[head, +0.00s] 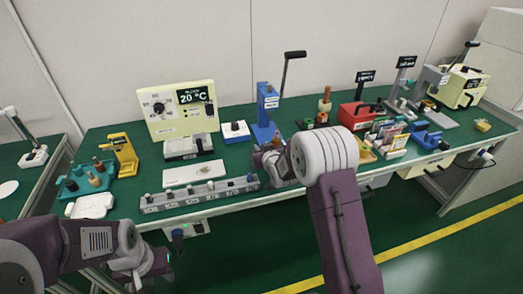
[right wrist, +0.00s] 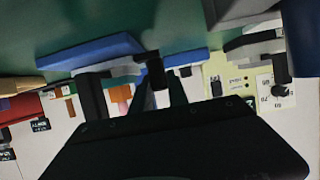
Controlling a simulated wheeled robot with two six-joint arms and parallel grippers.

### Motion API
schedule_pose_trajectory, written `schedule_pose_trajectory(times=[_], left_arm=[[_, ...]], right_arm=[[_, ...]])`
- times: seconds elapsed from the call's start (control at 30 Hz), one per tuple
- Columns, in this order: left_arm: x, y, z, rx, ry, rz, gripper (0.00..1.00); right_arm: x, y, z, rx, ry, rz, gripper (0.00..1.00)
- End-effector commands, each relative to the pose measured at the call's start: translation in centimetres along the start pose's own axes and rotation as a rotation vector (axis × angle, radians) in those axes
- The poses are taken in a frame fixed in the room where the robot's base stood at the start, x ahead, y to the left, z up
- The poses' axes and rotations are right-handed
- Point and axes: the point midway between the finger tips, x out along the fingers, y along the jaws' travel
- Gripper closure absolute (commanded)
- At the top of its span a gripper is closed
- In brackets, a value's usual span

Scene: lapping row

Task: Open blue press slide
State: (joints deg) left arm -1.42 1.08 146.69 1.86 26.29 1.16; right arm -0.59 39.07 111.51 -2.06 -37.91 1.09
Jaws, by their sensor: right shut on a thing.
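The blue press (head: 266,106) stands upright on the green bench, with a dark lever angled up to the right. Its base is partly hidden behind my right wrist. My right gripper (head: 276,146) is at the front of that base, low over the bench. In the right wrist view, my right gripper (right wrist: 160,88) is shut on a small dark part between blue pieces (right wrist: 100,52), which I take as the blue press slide; the fingers hide most of it. My left gripper (head: 165,262) hangs low at the left, in front of the bench, away from the press; its jaws do not show clearly.
A grey rail (head: 200,195) with several knobs lies along the front edge, left of my right gripper. A white-and-blue box (head: 235,131) stands left of the press. A red machine (head: 358,115) and small trays crowd the right side.

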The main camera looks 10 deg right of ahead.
Motion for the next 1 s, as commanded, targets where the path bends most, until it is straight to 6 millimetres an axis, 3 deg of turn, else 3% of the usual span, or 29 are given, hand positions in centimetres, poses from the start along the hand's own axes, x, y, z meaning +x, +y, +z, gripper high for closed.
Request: schedule_pose_trajectory(times=[0.23, 0.27, 0.3, 0.33, 0.67, 0.77, 1.0], left_arm=[[0.0, 0.0, 0.0, 0.000, 0.000, 0.000, 0.64], [0.0, 0.0, 0.0, 0.000, 0.000, 0.000, 0.64], [0.0, 0.0, 0.0, 0.000, 0.000, 0.000, 0.64], [0.0, 0.0, 0.0, 0.000, 0.000, 0.000, 0.64], [-0.1, 0.0, 0.0, 0.000, 0.000, 0.000, 0.64], [-0.2, 0.0, 0.0, 0.000, 0.000, 0.000, 0.64], [-0.7, 0.0, -0.1, 0.000, 0.000, 0.000, 0.64]], right_arm=[[0.0, 0.0, -0.2, 0.000, 0.005, 0.000, 1.00], [0.0, 0.0, -0.2, 0.000, 0.005, 0.000, 0.72], [0.0, 0.0, -0.2, 0.000, 0.005, 0.000, 0.61], [0.0, 0.0, -0.2, 0.000, 0.005, 0.000, 0.58], [-0.3, 0.0, -0.2, 0.000, 0.004, 0.000, 0.58], [-1.3, 0.0, -0.2, 0.000, 0.003, 0.000, 0.58], [-6.0, 0.0, -0.3, 0.000, 0.004, 0.000, 0.58]])
